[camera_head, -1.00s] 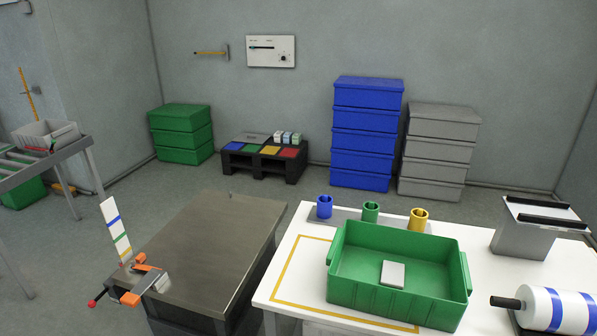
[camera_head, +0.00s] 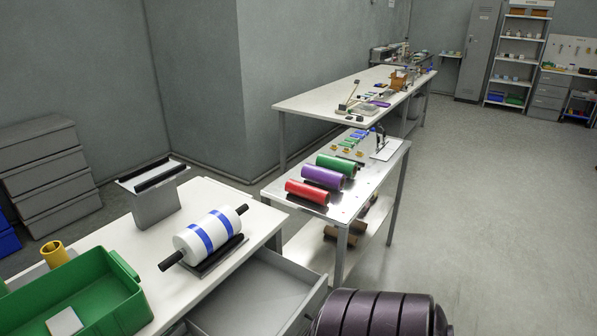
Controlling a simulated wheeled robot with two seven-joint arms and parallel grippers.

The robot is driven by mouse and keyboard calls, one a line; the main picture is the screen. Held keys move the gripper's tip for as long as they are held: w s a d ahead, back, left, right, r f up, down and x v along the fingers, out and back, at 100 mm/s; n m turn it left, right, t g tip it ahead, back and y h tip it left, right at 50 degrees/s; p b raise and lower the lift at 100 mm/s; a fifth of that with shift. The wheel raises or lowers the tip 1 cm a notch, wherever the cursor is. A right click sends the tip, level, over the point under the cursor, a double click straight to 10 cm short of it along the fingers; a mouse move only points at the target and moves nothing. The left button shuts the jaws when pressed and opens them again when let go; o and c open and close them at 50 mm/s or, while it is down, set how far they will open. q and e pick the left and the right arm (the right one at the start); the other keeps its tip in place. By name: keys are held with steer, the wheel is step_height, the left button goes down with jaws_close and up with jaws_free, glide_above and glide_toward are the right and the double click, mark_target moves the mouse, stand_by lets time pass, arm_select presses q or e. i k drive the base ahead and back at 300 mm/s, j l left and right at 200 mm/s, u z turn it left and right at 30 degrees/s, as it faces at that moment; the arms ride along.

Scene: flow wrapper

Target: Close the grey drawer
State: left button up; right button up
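The grey drawer (camera_head: 258,298) is pulled out from under the white worktable (camera_head: 195,262) at the bottom centre of the head view. Its inside shows and looks empty. Its front panel is at the right end, partly cut off by the lower picture edge. Neither of my grippers is in view, so I cannot see where they are relative to the drawer.
A blue-and-white film roll (camera_head: 210,232) and a green bin (camera_head: 80,300) sit on the worktable. A steel table with coloured rolls (camera_head: 322,178) stands beyond the drawer. A dark ribbed shape (camera_head: 378,314), unidentifiable, is right of the drawer. Floor farther right is clear.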

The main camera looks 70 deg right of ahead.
mark_target(270, 294)
steer(key=z, duration=1.95)
